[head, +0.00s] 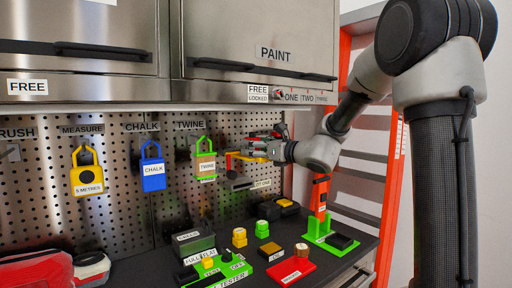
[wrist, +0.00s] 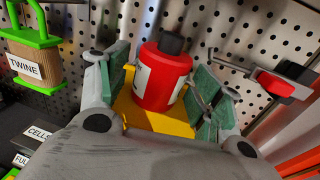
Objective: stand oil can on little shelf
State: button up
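The oil can (wrist: 163,78), a red cylinder with a black cap and white label patches, stands between my gripper's fingers in the wrist view. My gripper (wrist: 163,85) is partly closed, with a green-padded finger at each side of the can. A yellow piece (wrist: 155,118) lies low between the fingers; its join to the can is hidden. The can is not clear there.
Yellow, blue and green padlock-shaped tags hang left; the twine one (head: 206,164) is nearest my gripper. A red and black fitting (wrist: 278,84) is at the right in the wrist view. The bench below holds a green tester (head: 222,272) and several small blocks. An orange frame (head: 387,190) stands right.

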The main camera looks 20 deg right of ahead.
dwell(0.3)
jog(key=v, duration=1.2)
jog(key=s+f+n+g+h, duration=0.2)
jog(key=s+f+n+g, duration=0.8)
jog(key=s+f+n, duration=0.55)
jog(key=s+d+r+n+h, duration=0.2)
jog(key=s+d+n+h, duration=0.5)
jog(key=s+n, duration=0.6)
jog(key=shift+d+n+g+h, duration=0.3)
jog(key=shift+d+n+g, duration=0.1)
jog(key=shift+d+n, duration=0.25)
jog(key=shift+s+r, duration=0.1)
